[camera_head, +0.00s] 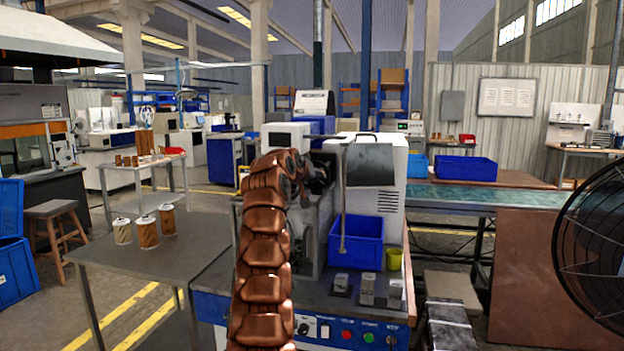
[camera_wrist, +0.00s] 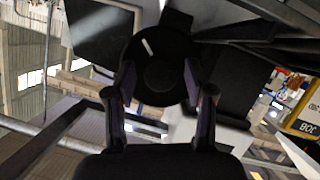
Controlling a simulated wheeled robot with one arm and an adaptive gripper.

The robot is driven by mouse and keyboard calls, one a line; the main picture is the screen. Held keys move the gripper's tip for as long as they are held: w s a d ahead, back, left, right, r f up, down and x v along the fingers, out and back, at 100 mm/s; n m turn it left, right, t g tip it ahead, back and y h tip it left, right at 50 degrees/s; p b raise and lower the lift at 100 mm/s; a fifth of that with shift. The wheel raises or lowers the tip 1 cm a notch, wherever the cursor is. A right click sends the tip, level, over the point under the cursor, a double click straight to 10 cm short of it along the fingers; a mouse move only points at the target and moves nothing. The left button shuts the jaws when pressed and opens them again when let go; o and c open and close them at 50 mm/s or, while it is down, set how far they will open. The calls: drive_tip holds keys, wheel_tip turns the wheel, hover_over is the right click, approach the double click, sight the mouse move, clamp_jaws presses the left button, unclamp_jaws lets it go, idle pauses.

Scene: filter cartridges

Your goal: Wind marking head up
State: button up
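A round black knob (camera_wrist: 152,47) with a short white line on its face fills the upper middle of the wrist view. My gripper (camera_wrist: 159,82) has one finger at each side of it, and the fingertips appear to press on its edges. In the head view my gripper (camera_head: 302,178) is at the upper left of the marking machine (camera_head: 398,163), at the end of my copper-coloured arm. The arm hides part of the machine's left side. The marking head itself cannot be clearly made out. The white line on the knob is tilted.
A blue bin (camera_head: 355,243) and a small yellow-green cup (camera_head: 394,259) stand on the machine bench, by several small grey blocks. A grey table (camera_head: 160,262) at left holds three cartridges (camera_head: 145,231). A black fan (camera_head: 592,245) stands at right.

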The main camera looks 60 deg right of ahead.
drive_tip(key=shift+a, duration=0.15)
drive_tip(key=shift+a+r, duration=0.3)
drive_tip(key=shift+a, duration=0.3)
drive_tip(key=v, duration=1)
drive_tip(key=shift+s+a, duration=0.2)
drive_tip(key=shift+w, duration=0.15)
idle(0.6)
